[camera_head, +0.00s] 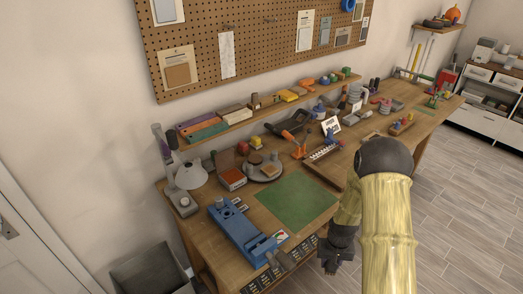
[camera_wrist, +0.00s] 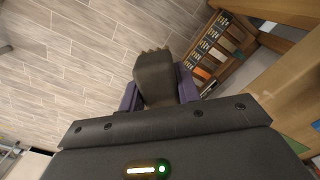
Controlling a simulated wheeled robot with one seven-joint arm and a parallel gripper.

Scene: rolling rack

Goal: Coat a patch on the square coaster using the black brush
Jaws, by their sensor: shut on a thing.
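My gripper (camera_head: 336,262) hangs past the front edge of the workbench, over the floor, in the head view. In the wrist view my gripper (camera_wrist: 160,92) is shut on a dark, broad thing with a jagged far end, which looks like the black brush (camera_wrist: 154,72). The brush cannot be made out clearly in the head view. I cannot pick out the square coaster for sure. A small pale square with coloured marks (camera_head: 280,236) lies between the blue vise and the green mat, apart from my gripper.
The wooden workbench (camera_head: 372,146) is crowded along its back. A green mat (camera_head: 297,201) lies bare near the front. Labelled drawers (camera_wrist: 214,50) line the bench front.

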